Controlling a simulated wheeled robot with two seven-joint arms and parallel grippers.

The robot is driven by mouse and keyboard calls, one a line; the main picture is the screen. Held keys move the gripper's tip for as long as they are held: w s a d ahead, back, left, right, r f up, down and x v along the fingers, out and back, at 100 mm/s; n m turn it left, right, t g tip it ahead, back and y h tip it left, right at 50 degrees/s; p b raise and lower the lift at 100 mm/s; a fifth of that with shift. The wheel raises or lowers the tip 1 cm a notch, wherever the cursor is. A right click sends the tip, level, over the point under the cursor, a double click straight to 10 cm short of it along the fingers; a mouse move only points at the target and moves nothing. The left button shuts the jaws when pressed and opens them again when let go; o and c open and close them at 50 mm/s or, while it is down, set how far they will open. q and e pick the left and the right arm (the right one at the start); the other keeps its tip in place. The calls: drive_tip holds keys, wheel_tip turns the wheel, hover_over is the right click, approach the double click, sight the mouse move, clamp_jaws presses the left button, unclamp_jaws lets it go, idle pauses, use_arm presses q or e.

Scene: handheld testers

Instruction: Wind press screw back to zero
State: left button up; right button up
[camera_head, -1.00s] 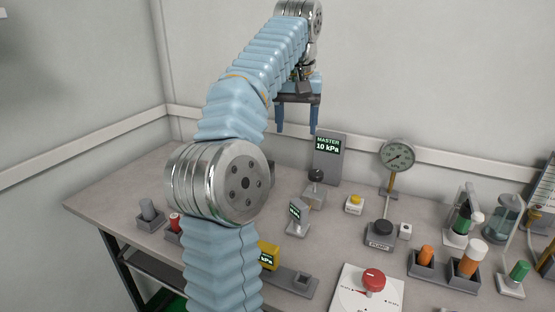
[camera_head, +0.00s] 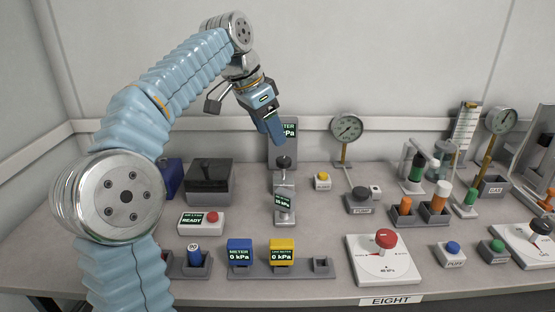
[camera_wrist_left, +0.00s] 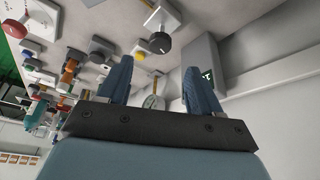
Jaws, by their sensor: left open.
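The press appears to be the small metal stand (camera_head: 284,185) at the middle of the bench, topped by a round black knob (camera_head: 283,162). A small tilted display (camera_head: 283,204) stands in front of it and seems to read 10 kPa. My left gripper (camera_head: 273,136) is open and empty, above the knob and apart from it, its fingers pointing down. In the left wrist view, a dark round knob (camera_wrist_left: 159,42) shows beyond the two blue fingers. The grey master display (camera_head: 288,130) stands behind, its text partly hidden by my gripper. My right gripper is not in view.
A round gauge (camera_head: 347,127) and a pump block (camera_head: 360,199) stand to the right, with a yellow button (camera_head: 322,182) between. A red-knobbed white panel (camera_head: 384,262) lies in front. Blue (camera_head: 240,251) and yellow (camera_head: 282,251) meters sit in a front rack.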

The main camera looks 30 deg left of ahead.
sight(283, 159)
use_arm(q)
drive_tip(key=b+x, duration=0.1)
drive_tip(key=x, duration=0.7)
drive_tip(key=c, duration=1)
drive_tip(key=shift+c, duration=0.2)
drive_tip(key=shift+r+n, duration=0.1)
drive_tip(key=shift+n, duration=0.3)
